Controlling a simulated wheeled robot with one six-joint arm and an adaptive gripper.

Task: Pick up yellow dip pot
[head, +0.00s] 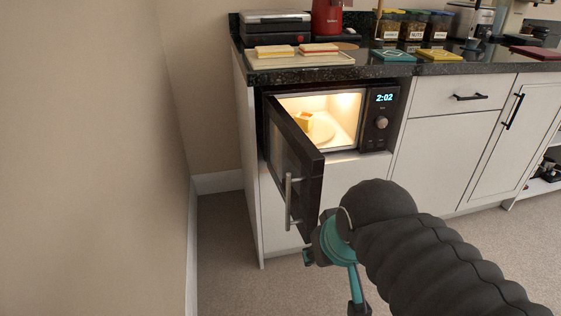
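A small yellow item, which looks like the yellow dip pot (304,120), sits inside the lit microwave (345,98) on its round turntable plate (322,132). Its exact shape is too small to tell. The microwave door (292,155) is swung open towards me, and its edge hides part of the cavity on the left. My gripper (333,281) is low in front of the cabinet, just right of the door's lower end and handle. Its two fingers look spread apart, with nothing visible between them. It is well below and apart from the yellow item.
The open door's handle (289,202) is close to my gripper. On the dark counter above are sandwiches on a board (300,61), a green coaster (393,55), a yellow coaster (440,55) and several jars. A wall (95,150) stands left; the carpet is clear.

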